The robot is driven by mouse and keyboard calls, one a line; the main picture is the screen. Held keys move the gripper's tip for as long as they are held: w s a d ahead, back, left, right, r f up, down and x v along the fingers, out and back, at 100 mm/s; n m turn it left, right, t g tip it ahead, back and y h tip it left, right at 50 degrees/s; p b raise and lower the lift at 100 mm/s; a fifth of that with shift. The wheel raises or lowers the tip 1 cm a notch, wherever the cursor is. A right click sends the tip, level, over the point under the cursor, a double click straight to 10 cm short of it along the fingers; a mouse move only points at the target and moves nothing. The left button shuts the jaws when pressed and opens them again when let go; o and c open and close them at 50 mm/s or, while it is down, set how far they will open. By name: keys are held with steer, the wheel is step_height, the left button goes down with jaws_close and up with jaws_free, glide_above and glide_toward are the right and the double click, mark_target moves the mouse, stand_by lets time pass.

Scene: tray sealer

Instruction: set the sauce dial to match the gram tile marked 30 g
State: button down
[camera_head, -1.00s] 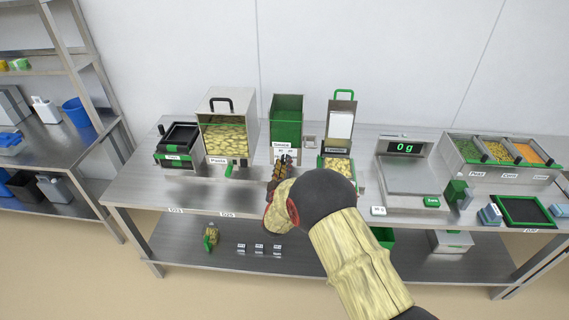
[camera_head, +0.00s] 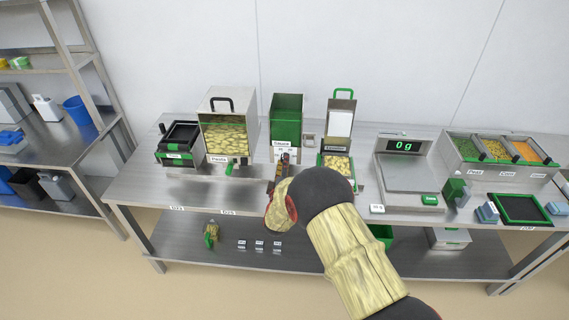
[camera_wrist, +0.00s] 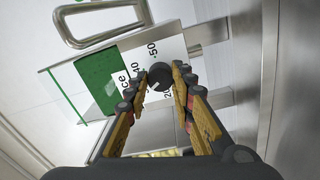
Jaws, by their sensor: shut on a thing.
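The sauce dispenser (camera_head: 286,118) is a green hopper with a white plate below it, standing behind my gripper; its green body also shows in the wrist view (camera_wrist: 108,78). The sauce dial (camera_wrist: 159,76) is a dark round knob on the white numbered plate (camera_wrist: 140,60), where 40 and 50 can be read. My gripper (camera_wrist: 160,80) is shut on the dial, one fingertip on each side. The dial's pointer cannot be made out clearly, and the other numbers are partly covered. A small white gram tile (camera_head: 377,209) lies at the bench front; its print is too small to read surely.
The pasta dispenser (camera_head: 228,130) stands left of the sauce dispenser, and another dispenser (camera_head: 339,135) with a green handle stands to its right. The scale (camera_head: 410,178) reads 0 g. Black trays (camera_head: 180,142) stand at the left. Several small labelled tiles (camera_head: 259,246) lie on the lower shelf.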

steer(key=shift+a, duration=0.1)
steer(key=c, duration=1.5)
jaws_free()
steer(key=s, duration=1.2)
steer(key=shift+a+f, duration=0.2)
steer(key=shift+a, duration=0.05)
